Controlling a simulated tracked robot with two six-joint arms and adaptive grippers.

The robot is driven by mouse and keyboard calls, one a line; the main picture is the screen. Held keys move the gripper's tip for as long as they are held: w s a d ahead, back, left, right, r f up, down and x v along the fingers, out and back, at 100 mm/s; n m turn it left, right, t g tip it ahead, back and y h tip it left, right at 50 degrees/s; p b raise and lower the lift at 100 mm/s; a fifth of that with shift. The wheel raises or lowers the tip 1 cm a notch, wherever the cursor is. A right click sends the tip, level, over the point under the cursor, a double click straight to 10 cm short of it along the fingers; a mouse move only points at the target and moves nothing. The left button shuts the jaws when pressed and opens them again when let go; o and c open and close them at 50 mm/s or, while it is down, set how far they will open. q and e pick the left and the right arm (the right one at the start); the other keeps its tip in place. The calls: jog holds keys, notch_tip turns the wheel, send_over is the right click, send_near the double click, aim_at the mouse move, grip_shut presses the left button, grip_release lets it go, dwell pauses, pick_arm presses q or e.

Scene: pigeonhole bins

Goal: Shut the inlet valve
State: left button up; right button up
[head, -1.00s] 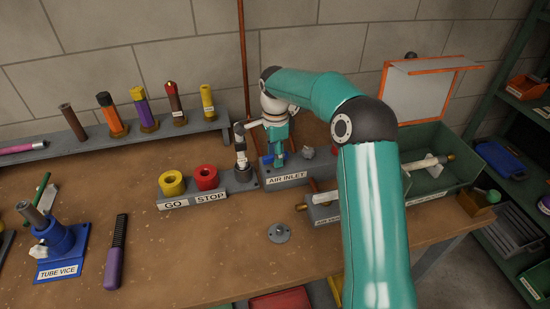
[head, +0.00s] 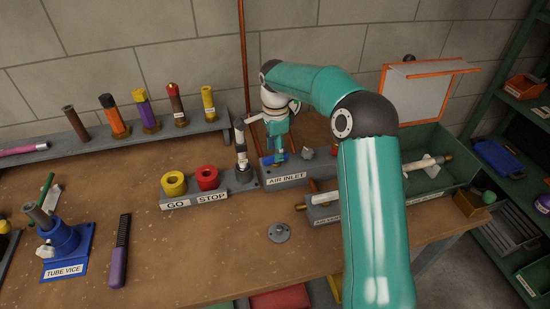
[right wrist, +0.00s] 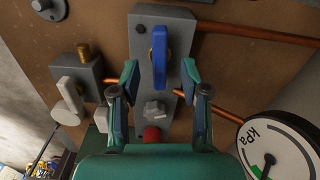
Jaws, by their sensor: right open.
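The grey AIR INLET block (head: 286,180) stands on the bench, near the middle of the head view. In the right wrist view it is a long grey block (right wrist: 162,20) with a copper pipe on its right. A blue lever handle (right wrist: 158,58) sits on it, in line with the block's length. A grey knob (right wrist: 154,109) and a red part (right wrist: 152,135) sit lower on the same block. My right gripper (head: 277,148) is over the block, pointing down. In the right wrist view its open fingers (right wrist: 159,72) are either side of the blue handle, with gaps. My left gripper is out of view.
The GO STOP box with a yellow button (head: 173,184) and a red button (head: 207,178) stands left of the block, with an upright grey-and-black lever (head: 241,148) beside it. A pressure gauge (right wrist: 277,150) is close right of the gripper in the wrist view.

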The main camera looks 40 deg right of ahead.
jog(key=shift+r+n, duration=0.1)
jog(key=shift+n, duration=0.7)
jog(key=shift+f+b, duration=0.85)
jog(key=shift+f, duration=0.6)
grip_shut()
jog(key=shift+m, duration=0.7)
grip_release()
